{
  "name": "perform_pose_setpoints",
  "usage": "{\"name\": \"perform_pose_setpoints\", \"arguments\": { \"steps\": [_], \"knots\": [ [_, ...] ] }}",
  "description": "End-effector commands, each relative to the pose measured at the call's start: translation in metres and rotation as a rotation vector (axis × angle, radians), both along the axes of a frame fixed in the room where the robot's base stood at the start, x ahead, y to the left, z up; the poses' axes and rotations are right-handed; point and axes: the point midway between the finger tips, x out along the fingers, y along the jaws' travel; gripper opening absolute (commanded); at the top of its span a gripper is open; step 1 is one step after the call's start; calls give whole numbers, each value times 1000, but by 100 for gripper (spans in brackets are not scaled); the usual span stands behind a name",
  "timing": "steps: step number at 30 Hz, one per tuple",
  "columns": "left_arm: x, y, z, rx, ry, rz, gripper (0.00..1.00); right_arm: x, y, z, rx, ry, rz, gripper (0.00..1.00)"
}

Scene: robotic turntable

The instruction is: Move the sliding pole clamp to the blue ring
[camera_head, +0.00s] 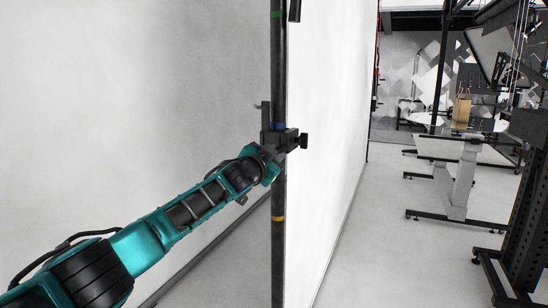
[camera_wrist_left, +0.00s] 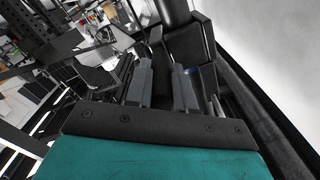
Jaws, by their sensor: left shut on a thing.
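A dark vertical pole (camera_head: 278,185) stands in the middle of the head view. The black sliding pole clamp (camera_head: 288,139) sits around it, with a knob sticking out to the right. The blue ring (camera_head: 279,126) shows as a thin band on the pole at the clamp's top edge. My left gripper (camera_head: 271,153) reaches in from the lower left and is shut on the clamp. In the left wrist view, the gripper's two grey fingers (camera_wrist_left: 162,88) are close to the dark clamp body (camera_wrist_left: 188,42); the exact contact is partly hidden. My right gripper is not in view.
A green ring (camera_head: 277,14) is high on the pole and a yellow ring (camera_head: 278,218) is below the clamp. White panels (camera_head: 325,120) stand behind the pole. A table (camera_head: 455,150) and dark frames are at the right, with open floor (camera_head: 385,240) between.

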Motion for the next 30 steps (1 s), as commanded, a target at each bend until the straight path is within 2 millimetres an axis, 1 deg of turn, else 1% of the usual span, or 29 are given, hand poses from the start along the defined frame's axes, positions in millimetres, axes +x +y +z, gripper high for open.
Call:
{"name": "perform_pose_setpoints", "arguments": {
  "steps": [1,2,9,10,21,26,30],
  "knots": [
    [0,0,8,-3,-13,-4,0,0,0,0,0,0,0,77],
    [0,0,8,-3,-13,-4,24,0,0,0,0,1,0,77],
    [0,0,5,-2,-7,-1,47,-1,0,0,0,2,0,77],
    [0,0,4,-1,-7,-2,48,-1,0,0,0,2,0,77],
    [-2,1,1,-1,-3,-1,48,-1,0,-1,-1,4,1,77],
    [-11,4,0,-2,-1,-1,48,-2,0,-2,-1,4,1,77],
    [-22,8,1,-1,-4,-1,48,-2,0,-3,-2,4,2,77]
  ]
}}
